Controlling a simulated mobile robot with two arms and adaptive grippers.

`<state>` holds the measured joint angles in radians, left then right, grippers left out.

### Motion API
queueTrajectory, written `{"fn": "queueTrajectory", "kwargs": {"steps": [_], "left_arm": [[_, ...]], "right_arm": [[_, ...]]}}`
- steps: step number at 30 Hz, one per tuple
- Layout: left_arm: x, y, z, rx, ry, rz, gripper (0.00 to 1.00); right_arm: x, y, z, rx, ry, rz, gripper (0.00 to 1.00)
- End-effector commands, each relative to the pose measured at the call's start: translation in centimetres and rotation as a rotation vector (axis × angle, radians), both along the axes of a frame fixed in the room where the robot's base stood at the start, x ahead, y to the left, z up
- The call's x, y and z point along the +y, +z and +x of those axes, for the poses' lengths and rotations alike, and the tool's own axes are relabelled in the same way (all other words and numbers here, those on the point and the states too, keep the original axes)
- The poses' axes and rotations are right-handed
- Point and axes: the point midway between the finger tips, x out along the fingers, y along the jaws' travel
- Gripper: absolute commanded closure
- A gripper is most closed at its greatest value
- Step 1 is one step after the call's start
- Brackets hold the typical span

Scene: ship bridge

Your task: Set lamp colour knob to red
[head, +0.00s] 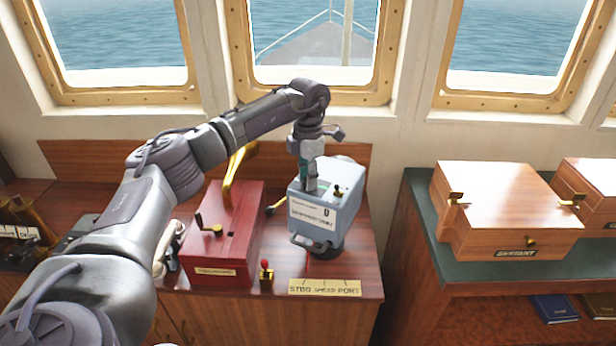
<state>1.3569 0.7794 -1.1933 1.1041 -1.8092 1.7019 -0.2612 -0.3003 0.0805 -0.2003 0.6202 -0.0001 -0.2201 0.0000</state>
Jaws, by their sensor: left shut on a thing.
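The lamp (344,212) is a pale blue-grey box with a white label marked "D" on its front. It stands on the wooden console top. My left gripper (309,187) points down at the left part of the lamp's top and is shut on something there. That thing is mostly hidden by the fingers; it seems to be the lamp colour knob. A small brass and black switch (338,191) stands on the lamp's top, just right of the fingers. The colour setting cannot be read. My right gripper is not in view.
A red box (238,213) with a brass crank stands left of the lamp. A red-tipped lever (266,274) and a brass plate (325,288) lie along the front edge. A wooden case (500,205) sits on the green-topped table at right. Windows are behind.

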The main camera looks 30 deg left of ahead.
Motion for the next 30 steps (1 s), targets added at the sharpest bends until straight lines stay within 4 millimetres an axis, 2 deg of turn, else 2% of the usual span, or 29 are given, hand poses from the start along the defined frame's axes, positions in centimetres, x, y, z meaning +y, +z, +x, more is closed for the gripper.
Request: {"fn": "queueTrajectory", "kwargs": {"steps": [1, 5, 13, 17, 20, 30], "left_arm": [[0.0, 0.2, 0.1, -0.005, 0.001, -0.001, 0.67], [0.0, 0.1, 0.1, -0.004, 0.001, 0.0, 0.45], [0.0, 0.1, 0.0, -0.002, 0.001, 0.0, 0.45], [0.0, 0.8, 0.1, -0.003, 0.001, -0.001, 0.45], [0.0, 2.3, 0.1, -0.005, 0.001, -0.001, 0.45], [0.0, 9.4, 0.1, -0.007, 0.002, -0.001, 0.45]], "right_arm": [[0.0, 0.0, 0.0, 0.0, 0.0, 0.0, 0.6], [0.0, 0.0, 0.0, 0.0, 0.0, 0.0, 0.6], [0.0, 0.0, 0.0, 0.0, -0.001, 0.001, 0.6], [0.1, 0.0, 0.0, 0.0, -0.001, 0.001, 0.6], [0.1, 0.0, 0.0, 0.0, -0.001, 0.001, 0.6], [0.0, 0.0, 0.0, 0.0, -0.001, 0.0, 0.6]]}}
